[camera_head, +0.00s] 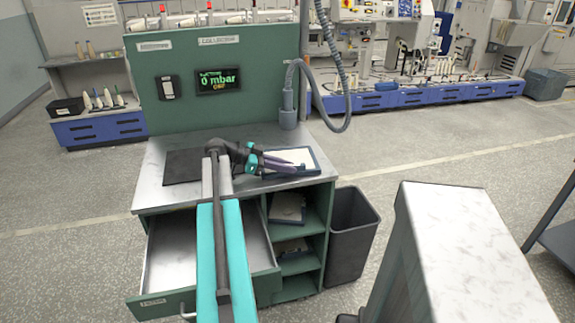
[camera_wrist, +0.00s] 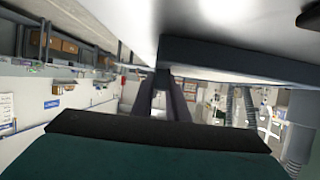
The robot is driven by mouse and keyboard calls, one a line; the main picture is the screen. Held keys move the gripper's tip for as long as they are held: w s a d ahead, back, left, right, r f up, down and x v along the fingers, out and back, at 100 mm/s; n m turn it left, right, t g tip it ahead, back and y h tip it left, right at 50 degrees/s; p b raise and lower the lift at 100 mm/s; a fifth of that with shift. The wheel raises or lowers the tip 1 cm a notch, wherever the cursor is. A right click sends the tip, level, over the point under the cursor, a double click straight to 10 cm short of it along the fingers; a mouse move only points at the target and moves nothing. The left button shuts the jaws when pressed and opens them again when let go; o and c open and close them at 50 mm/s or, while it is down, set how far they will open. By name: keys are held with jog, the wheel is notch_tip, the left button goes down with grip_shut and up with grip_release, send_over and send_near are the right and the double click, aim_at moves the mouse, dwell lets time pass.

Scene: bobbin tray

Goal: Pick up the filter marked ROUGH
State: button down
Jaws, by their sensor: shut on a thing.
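A flat filter (camera_head: 300,155) with a white face and a dark blue-grey frame is at the right of the green bench's top. No ROUGH marking can be read on it. My gripper (camera_head: 291,165) reaches it from the left and is shut on its near frame edge. In the wrist view the dark fingers (camera_wrist: 165,82) meet the grey frame (camera_wrist: 215,58), with the pale panel above. Whether the filter touches the bench top cannot be told. Two similar framed filters lie on the open shelves below, one on the upper shelf (camera_head: 287,208) and one lower (camera_head: 291,247); no marking is readable.
A dark mat (camera_head: 183,168) lies on the bench top's left. A drawer (camera_head: 170,258) stands open and empty at front left. A grey bin (camera_head: 352,235) is right of the bench. A hose (camera_head: 335,125) hangs behind the filter. The panel display (camera_head: 218,81) reads 0 mbar.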

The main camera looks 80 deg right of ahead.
jog(key=shift+r, duration=0.2)
jog(key=shift+r+b, duration=0.45)
jog(key=shift+r, duration=1.05)
jog(key=s+a+r+b, duration=0.1)
jog(key=s+a+b, duration=0.1)
jog(key=s+a, duration=0.7)
jog(key=s, duration=0.4)
jog(key=shift+a+r, duration=0.25)
jog(key=shift+r, duration=0.05)
jog(key=shift+w, duration=0.1)
